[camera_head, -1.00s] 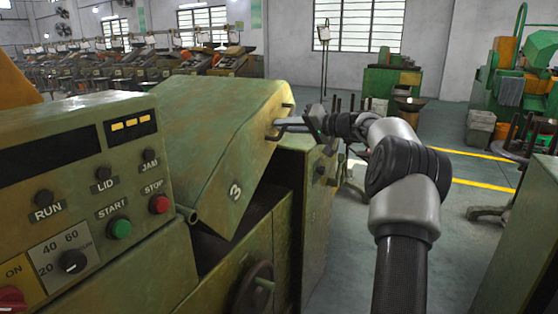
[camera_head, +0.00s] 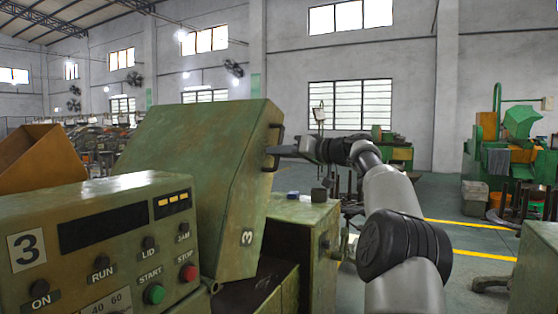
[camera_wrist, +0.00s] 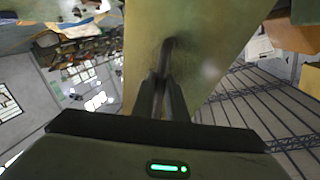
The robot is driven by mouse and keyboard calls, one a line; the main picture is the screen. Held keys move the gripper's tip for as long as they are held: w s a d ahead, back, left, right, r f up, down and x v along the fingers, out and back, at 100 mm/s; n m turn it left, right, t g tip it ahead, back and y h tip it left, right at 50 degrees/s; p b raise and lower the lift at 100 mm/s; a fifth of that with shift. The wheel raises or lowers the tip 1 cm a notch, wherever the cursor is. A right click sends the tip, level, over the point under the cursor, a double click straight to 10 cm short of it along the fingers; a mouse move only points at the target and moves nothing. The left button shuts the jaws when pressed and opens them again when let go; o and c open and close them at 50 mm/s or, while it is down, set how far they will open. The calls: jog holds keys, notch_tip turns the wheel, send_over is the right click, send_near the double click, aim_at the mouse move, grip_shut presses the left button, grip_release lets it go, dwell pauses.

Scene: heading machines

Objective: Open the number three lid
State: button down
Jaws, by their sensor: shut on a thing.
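The number three lid (camera_head: 205,185) is a worn green metal cover with a white 3 on its side. It stands tilted up steeply, and a dark opening shows beneath its lower edge. A dark bar handle (camera_head: 273,150) sits on its right face. My gripper (camera_head: 280,150) is at that handle, reaching in from the right. In the wrist view the fingers (camera_wrist: 161,95) are closed around the handle (camera_wrist: 168,50), and the lid's face (camera_wrist: 205,45) fills the middle behind it.
The control panel (camera_head: 105,235) with buttons and a 3 plate stands at the front left. A green cabinet (camera_head: 310,235) stands below the handle, with small items on top. An orange-brown chute (camera_head: 45,165) is at far left. Open floor (camera_head: 450,205) lies to the right.

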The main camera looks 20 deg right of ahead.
jog(key=shift+a+r, duration=0.1)
jog(key=shift+r, duration=0.05)
jog(key=c, duration=1.8)
grip_release()
jog(key=shift+o, duration=0.2)
jog(key=shift+s, duration=0.1)
jog(key=b+v, duration=0.2)
jog(key=v, duration=1.5)
jog(key=shift+s, duration=0.15)
